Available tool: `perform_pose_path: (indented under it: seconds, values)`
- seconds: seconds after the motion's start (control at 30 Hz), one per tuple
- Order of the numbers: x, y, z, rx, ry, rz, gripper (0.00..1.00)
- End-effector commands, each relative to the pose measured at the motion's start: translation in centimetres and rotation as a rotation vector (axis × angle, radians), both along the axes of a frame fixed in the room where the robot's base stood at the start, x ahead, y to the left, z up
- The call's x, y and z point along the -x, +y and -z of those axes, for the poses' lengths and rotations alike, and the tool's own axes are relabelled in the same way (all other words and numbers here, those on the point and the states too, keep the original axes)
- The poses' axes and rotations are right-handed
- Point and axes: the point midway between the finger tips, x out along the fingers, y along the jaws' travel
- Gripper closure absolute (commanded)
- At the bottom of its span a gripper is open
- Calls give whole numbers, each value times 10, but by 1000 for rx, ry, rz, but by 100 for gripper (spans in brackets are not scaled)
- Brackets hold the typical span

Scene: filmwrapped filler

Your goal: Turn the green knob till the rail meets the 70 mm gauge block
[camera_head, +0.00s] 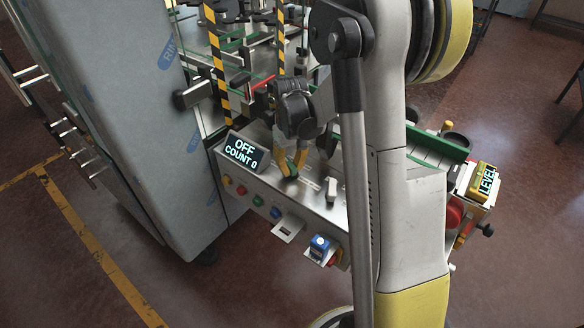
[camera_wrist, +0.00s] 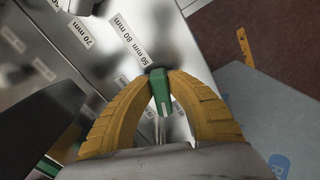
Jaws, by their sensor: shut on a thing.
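The green knob (camera_wrist: 160,92) lies between the yellow fingers of my gripper (camera_wrist: 160,78) in the wrist view. The gripper is shut on it, a finger on each side. In the head view my gripper (camera_head: 291,168) points down over the steel machine deck, and I cannot make out the knob there. A deck label reading 70 mm (camera_wrist: 81,33) is at the upper left of the wrist view; labels for 50 mm and 80 mm are beside it. A pale upright block (camera_head: 331,190) stands on the deck; its size cannot be read. I cannot tell which rail the knob moves, or its gap.
A display (camera_head: 243,151) reads OFF, COUNT 0. Coloured buttons line the front panel (camera_head: 258,200). A large grey cabinet (camera_head: 125,110) stands close on the left. A yellow LEVEL box (camera_head: 484,182) is at the right end. Striped posts rise behind my gripper.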

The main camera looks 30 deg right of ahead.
Motion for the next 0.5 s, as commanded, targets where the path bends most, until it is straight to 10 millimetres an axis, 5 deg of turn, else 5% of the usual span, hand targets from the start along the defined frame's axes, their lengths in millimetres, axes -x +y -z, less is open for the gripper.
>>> perform_pose_path:
  seconds: [0.5]
  values:
    - [-1, 6, 1, 0, 1, 448, 100]
